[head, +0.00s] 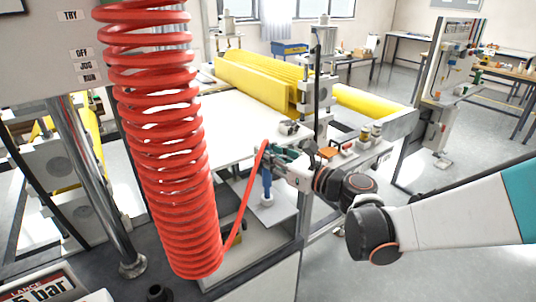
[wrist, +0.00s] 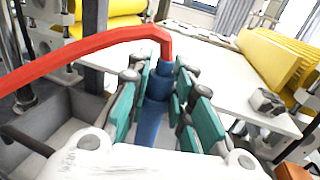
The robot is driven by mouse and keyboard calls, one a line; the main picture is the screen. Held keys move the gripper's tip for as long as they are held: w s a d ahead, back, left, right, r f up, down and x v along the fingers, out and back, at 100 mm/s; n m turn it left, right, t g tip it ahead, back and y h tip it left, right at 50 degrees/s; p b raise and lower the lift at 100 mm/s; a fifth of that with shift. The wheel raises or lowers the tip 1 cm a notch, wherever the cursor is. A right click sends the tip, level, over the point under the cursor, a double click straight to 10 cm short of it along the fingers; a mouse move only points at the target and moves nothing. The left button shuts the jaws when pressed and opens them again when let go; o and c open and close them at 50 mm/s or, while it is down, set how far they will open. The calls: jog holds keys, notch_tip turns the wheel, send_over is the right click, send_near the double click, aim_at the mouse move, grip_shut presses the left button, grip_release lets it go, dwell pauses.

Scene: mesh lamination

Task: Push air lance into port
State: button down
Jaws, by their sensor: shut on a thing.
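The air lance (head: 267,186) is a blue tool with a red hose at its top. My gripper (head: 274,163) has its teal-padded fingers shut around the lance, which hangs roughly upright beside the machine's white table. In the wrist view the blue lance body (wrist: 154,112) sits between the pads, with the red hose (wrist: 95,43) bending off to the left. The lance's lower tip is hidden in the wrist view. I cannot tell for certain which opening is the port.
A large red coiled hose (head: 165,150) hangs at left, in front of the machine. Yellow rolls (head: 262,80) lie behind the white table (head: 240,120). A "LANCE" bar sign (head: 40,290) and a small black fitting (head: 157,292) are at bottom left. Open floor lies right.

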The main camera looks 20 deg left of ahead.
jog(key=b, duration=0.3)
send_over(268, 186)
jog(key=w, duration=0.1)
jog(key=shift+a+f, duration=0.15)
jog(key=shift+f, duration=1.9)
jog(key=c, duration=1.3)
grip_release()
jog(key=shift+c, duration=0.2)
jog(key=v, duration=1.2)
jog(key=s+d+f+n+h, duration=0.3)
jog(key=s+d+n+h, duration=0.5)
jog(key=d+n, duration=0.3)
jog(key=s+d+f+n+h, duration=0.2)
jog(key=s+d+n+h, duration=0.6)
jog(key=s+d+n, duration=0.2)
jog(key=d+n, duration=0.2)
jog(key=d, duration=0.2)
jog(key=shift+d+f+g, duration=0.3)
jog(key=shift+d+f, duration=0.1)
